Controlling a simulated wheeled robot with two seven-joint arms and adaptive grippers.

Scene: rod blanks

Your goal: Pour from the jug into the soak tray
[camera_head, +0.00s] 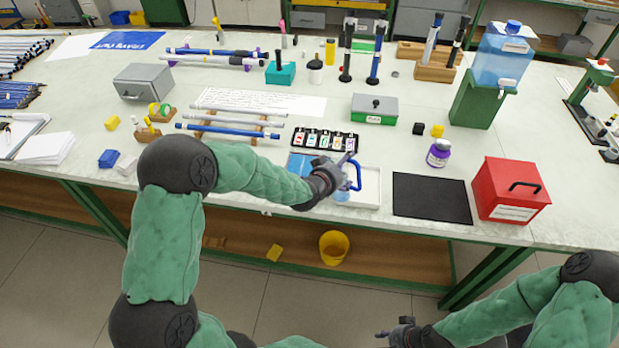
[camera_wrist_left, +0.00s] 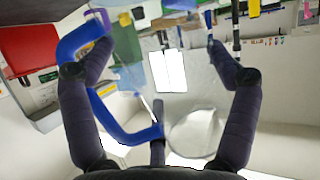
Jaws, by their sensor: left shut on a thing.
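The jug has a blue handle (camera_head: 355,174) and a clear body. My left gripper (camera_head: 332,176) is shut on it above the front edge of the bench, hiding much of the body. In the left wrist view the clear jug body (camera_wrist_left: 180,85) lies between the two dark fingers, with the blue handle (camera_wrist_left: 112,118) at the left finger. The white soak tray (camera_head: 371,187) lies under and beside the jug, partly hidden by the gripper. I cannot tell the jug's tilt or any flow. My right gripper (camera_head: 396,332) is low in front of the bench; its opening is unclear.
A black mat (camera_head: 432,198) and a red box (camera_head: 511,190) lie to the right. Rods on a rack (camera_head: 228,130) lie left. A yellow bucket (camera_head: 333,247) sits below.

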